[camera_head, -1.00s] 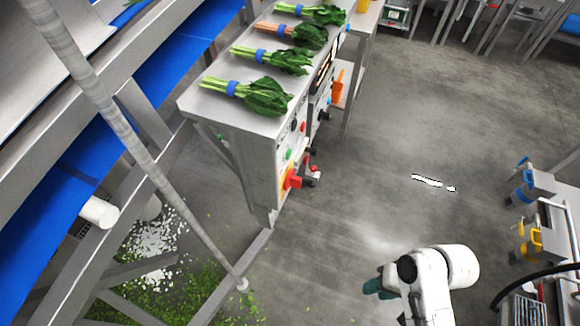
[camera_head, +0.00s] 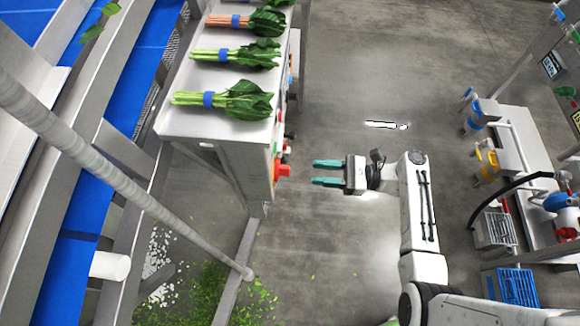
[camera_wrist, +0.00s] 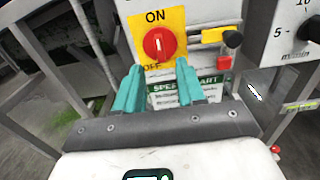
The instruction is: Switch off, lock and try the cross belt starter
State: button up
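The starter's red rotary switch (camera_wrist: 159,43) sits on a yellow plate (camera_wrist: 174,22) marked ON above and OFF at lower left. Its white mark looks roughly upright, towards ON. In the head view the red switch (camera_head: 283,170) stands out from the end of the cabinet (camera_head: 236,165). My gripper (camera_head: 315,172) is open and empty, a short gap to the right of the switch. In the wrist view its teal fingers (camera_wrist: 158,75) lie below the switch and either side of its line, apart from it. A green label between them is partly hidden.
Bunched greens (camera_head: 225,100) lie on the cabinet top. A black-knobbed yellow part (camera_wrist: 222,36), a red part (camera_wrist: 222,62) and a speed dial (camera_wrist: 308,28) are right of the switch. A bench (camera_head: 515,140) with blue and yellow items stands right. Floor between is clear.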

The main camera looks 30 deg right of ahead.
aim_at(283, 171)
jog(key=x, duration=0.8)
jog(key=shift+p, duration=0.45)
jog(key=shift+a, duration=0.1)
jog(key=shift+c, duration=0.4)
grip_shut()
